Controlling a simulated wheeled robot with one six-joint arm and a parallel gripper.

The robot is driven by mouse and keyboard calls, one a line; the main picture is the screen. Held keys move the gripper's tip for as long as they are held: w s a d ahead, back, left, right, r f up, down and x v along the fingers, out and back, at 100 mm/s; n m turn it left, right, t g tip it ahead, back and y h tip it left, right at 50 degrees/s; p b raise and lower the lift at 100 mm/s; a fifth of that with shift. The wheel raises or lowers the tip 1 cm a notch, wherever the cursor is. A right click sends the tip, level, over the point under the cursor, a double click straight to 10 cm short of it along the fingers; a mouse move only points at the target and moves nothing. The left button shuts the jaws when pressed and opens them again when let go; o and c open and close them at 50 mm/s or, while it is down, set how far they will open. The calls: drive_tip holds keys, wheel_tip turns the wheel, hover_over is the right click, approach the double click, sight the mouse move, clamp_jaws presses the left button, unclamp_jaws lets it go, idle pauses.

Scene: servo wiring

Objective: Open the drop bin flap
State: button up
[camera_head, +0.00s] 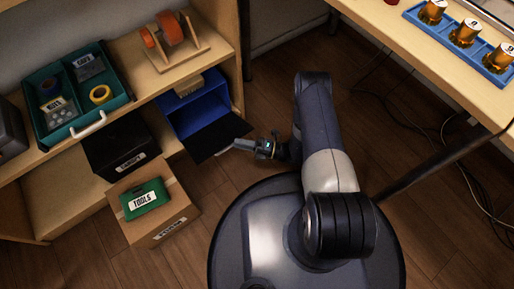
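A blue bin (197,107) sits in the lower shelf space at the left of centre. A dark flap (212,141) extends from its lower front edge, tilted outward and down, and blue bin wall shows above it. My gripper (239,145) is at the flap's right outer edge, pointing left. Its fingertips are at or very near that edge; I cannot tell whether they touch it. The fingers are too small to tell whether they are open or shut.
A black bin (120,145) stands left of the blue bin. A cardboard box (165,225) with a green tools case (145,198) stands on the floor in front. A teal tray (44,126) and an orange spool (170,28) are on the shelf top.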

drive_tip(key=shift+f+b+v, duration=0.2)
drive_tip(key=shift+b+v, duration=0.15)
drive_tip(key=shift+v, duration=1.1)
drive_tip(key=shift+f+b+v, duration=0.2)
drive_tip(key=shift+b+v, duration=0.15)
drive_tip(key=shift+v, duration=1.1)
drive_tip(key=shift+w, duration=0.1)
